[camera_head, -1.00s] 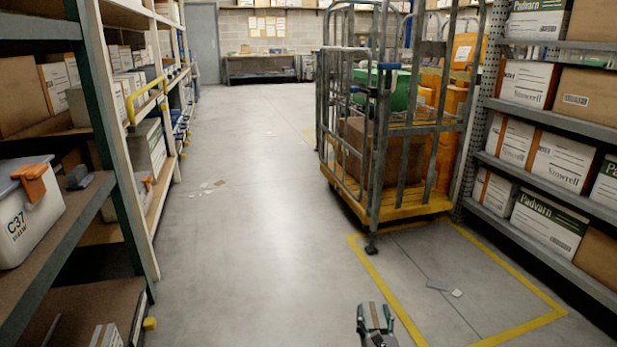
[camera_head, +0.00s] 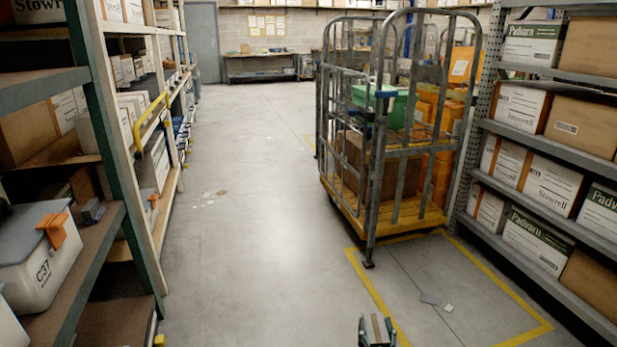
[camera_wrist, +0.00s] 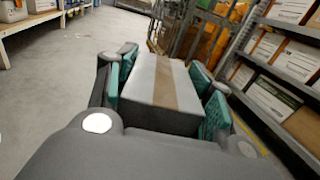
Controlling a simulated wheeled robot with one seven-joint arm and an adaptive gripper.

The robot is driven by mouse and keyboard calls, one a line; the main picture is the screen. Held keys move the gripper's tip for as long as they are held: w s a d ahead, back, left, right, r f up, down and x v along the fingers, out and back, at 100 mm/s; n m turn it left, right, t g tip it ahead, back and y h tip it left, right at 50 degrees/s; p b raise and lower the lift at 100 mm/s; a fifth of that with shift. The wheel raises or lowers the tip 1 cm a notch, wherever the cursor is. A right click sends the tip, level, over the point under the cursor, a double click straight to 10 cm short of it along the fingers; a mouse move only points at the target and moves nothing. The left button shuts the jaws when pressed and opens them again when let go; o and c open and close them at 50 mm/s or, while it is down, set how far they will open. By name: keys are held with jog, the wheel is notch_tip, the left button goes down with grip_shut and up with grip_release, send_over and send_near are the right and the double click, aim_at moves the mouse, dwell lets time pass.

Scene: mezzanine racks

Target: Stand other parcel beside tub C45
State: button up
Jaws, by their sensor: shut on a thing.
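My gripper (camera_head: 377,331) is at the bottom of the head view, above the floor by the yellow floor line. In the wrist view my gripper (camera_wrist: 165,95) is shut on a parcel (camera_wrist: 160,82), a grey-white box with a brown tape strip, held between green finger pads. The parcel's top also shows in the head view (camera_head: 376,328). A tub marked C37 (camera_head: 38,270), white with a grey lid and orange clip, stands on the left rack shelf. I cannot make out a tub marked C45.
A roll cage (camera_head: 395,214) with a brown carton and green crate stands right of centre. A right rack (camera_head: 560,76) holds several boxes. The left rack's green post (camera_head: 125,160) is near. The aisle floor (camera_head: 250,240) is clear apart from small scraps.

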jog(key=s+r+p, duration=0.3)
jog(key=r+p, duration=0.6)
jog(key=p, duration=0.1)
jog(key=s+r+p, duration=0.4)
jog(key=r+p, duration=0.5)
jog(key=r, duration=0.1)
jog(key=shift+p, duration=0.4)
jog(key=shift+f, duration=0.1)
dwell(0.4)
jog(key=s+a+f+b, duration=0.2)
jog(key=a+f+b, duration=0.7)
jog(key=f, duration=1)
jog(key=s+a+f+h+b, duration=0.1)
jog(key=s+a+f+b, duration=0.1)
jog(key=a+f+b, duration=0.8)
jog(key=s+a+f+m+b, duration=0.1)
jog(key=a+f+b, duration=0.9)
jog(key=f+b, duration=1.1)
jog(key=shift+s+f+h, duration=0.3)
jog(key=shift+s+f, duration=0.35)
jog(key=shift+f, duration=3.5)
